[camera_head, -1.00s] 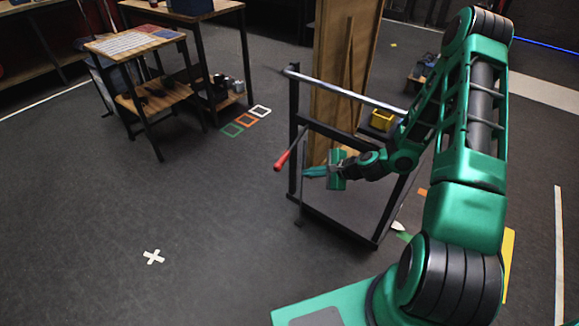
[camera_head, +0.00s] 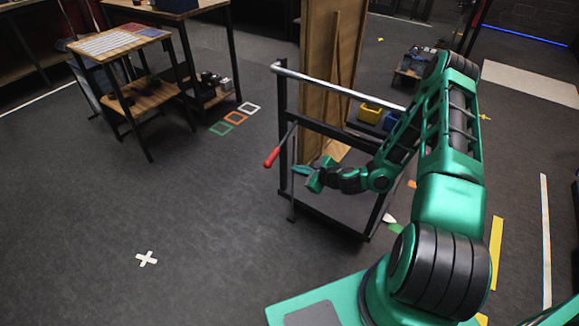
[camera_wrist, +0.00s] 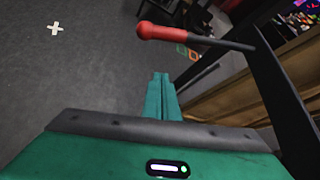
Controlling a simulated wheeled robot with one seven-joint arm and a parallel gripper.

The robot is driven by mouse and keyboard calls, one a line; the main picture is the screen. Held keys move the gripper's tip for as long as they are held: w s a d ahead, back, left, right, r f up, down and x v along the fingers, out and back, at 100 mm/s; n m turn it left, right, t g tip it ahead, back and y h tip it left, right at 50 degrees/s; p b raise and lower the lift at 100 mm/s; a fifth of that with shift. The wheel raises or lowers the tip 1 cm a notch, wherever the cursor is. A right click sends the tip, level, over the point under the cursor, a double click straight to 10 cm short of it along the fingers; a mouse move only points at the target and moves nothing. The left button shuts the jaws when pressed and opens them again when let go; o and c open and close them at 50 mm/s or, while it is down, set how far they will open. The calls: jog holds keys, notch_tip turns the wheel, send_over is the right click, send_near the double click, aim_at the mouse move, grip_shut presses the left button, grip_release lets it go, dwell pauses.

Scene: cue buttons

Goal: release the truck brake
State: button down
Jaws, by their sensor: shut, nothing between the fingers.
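The truck (camera_head: 340,206) is a black-framed cart with a silver push bar (camera_head: 335,84), standing right of the middle in the head view. Its brake lever has a red grip (camera_head: 272,157) on a dark rod that slants up to the frame post. The lever also shows in the wrist view, with its red grip (camera_wrist: 160,31) at the top and its rod running right to the black post. My gripper (camera_head: 303,171) is shut and empty, to the right of and slightly below the red grip, apart from it. In the wrist view its green fingers (camera_wrist: 161,90) lie together below the lever.
A tall wooden panel (camera_head: 318,75) stands on the truck, with yellow (camera_head: 370,112) and blue bins to its right. Tables (camera_head: 120,40) stand at the upper left. Floor squares (camera_head: 235,118) and a white cross (camera_head: 146,258) mark the floor.

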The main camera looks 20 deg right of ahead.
aim_at(282, 142)
jog(key=w+a, duration=0.5)
jog(key=w, duration=0.2)
jog(key=shift+f, duration=0.3)
jog(key=shift+d, duration=0.1)
dwell(0.3)
